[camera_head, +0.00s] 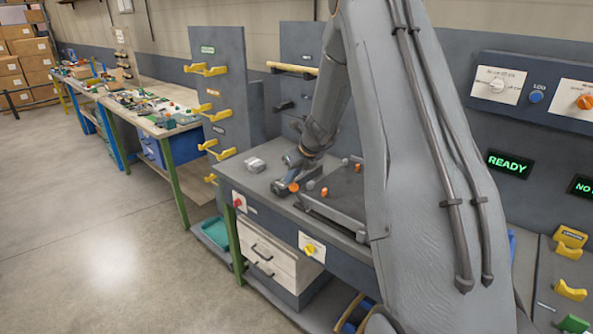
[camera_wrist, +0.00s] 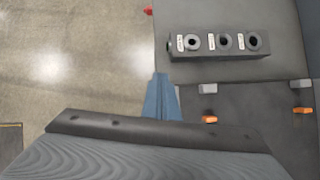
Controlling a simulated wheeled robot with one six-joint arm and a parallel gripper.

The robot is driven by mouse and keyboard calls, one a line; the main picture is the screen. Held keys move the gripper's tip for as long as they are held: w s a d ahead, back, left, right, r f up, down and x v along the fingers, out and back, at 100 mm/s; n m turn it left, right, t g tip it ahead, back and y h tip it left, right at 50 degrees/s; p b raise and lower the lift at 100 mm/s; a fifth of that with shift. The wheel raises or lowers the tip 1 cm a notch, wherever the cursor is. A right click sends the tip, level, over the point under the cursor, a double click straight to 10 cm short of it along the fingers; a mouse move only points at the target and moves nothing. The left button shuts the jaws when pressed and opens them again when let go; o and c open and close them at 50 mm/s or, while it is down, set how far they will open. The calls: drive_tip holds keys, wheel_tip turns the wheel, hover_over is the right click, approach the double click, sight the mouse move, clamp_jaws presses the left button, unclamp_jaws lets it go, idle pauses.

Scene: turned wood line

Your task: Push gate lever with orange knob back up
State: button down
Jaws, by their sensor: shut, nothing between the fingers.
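Two orange knobs show in the wrist view, a nearer one (camera_wrist: 209,119) and a farther one (camera_wrist: 302,111). They also show in the head view, near (camera_head: 325,191) and far (camera_head: 357,168), on a dark low tray (camera_head: 333,214) on the bench. Which one belongs to the gate lever, and the lever's tilt, I cannot tell. My gripper (camera_wrist: 161,80) is shut and empty, its blue-grey fingers left of the nearer orange knob and apart from it in the picture.
A dark block with several round holes (camera_wrist: 262,57) lies beside the tray. Pale grey knobs (camera_wrist: 208,88) stand near the orange ones. A small light grey object (camera_head: 255,164) rests on the bench. A green READY display (camera_head: 509,165) is lit at right. Open floor (camera_head: 120,220) lies left.

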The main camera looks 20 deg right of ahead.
drive_tip(key=shift+s+a+f, duration=0.1)
drive_tip(key=shift+s+f, duration=0.05)
drive_tip(key=shift+f, duration=0.3)
drive_tip(key=w+a+r+b, duration=0.1)
drive_tip(key=w+r, duration=0.1)
drive_tip(key=r, duration=0.3)
drive_tip(key=w+a+r+b, duration=0.1)
drive_tip(key=r, duration=0.5)
drive_tip(key=shift+w+a+r, duration=0.3)
drive_tip(key=shift+w, duration=0.05)
drive_tip(key=s+a+f+n+g+b, duration=0.1)
drive_tip(key=s+a+f+n+b, duration=0.2)
drive_tip(key=s+n, duration=0.8)
drive_tip(key=s+a+f+n+g+h+b, duration=0.1)
drive_tip(key=s+a+f+n, duration=0.4)
drive_tip(key=s+n, duration=0.6)
drive_tip(key=s+a+f+n+g+h+b, duration=0.1)
drive_tip(key=s+a+f+n+b, duration=0.3)
drive_tip(key=s+n, duration=0.7)
wheel_tip(320, 180, down, 3)
drive_tip(key=s+g+b, duration=0.1)
drive_tip(key=s, duration=0.2)
drive_tip(key=shift+a, duration=0.15)
